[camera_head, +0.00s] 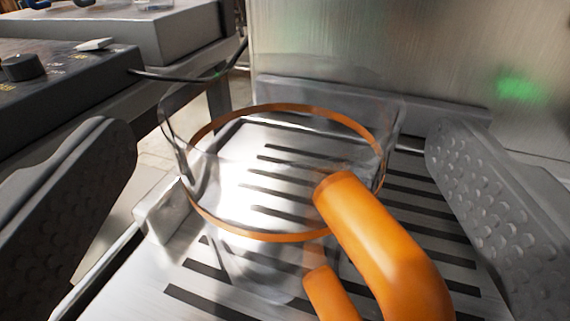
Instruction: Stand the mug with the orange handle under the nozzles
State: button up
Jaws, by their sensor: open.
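The mug (285,240) is clear glass with an orange band around it and an orange handle (385,250). It stands upright on the slotted metal drip tray (180,297). The handle points toward the camera, to the lower right. My gripper (282,160) is open, with one grey finger to the left of the mug and the other to its right. Clear gaps show between the mug and both fingers. No nozzles show in this view, so I cannot tell whether the mug is under them.
A brushed metal panel (400,45) rises behind the tray, with a green glow at its right. A grey ledge runs along its foot. At the left, a dark control box with a knob (22,67) stands on a bench, with a cable running toward the panel.

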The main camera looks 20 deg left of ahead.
jog(key=v, duration=1.3)
jog(key=shift+s+p, duration=0.25)
jog(key=shift+p, duration=0.15)
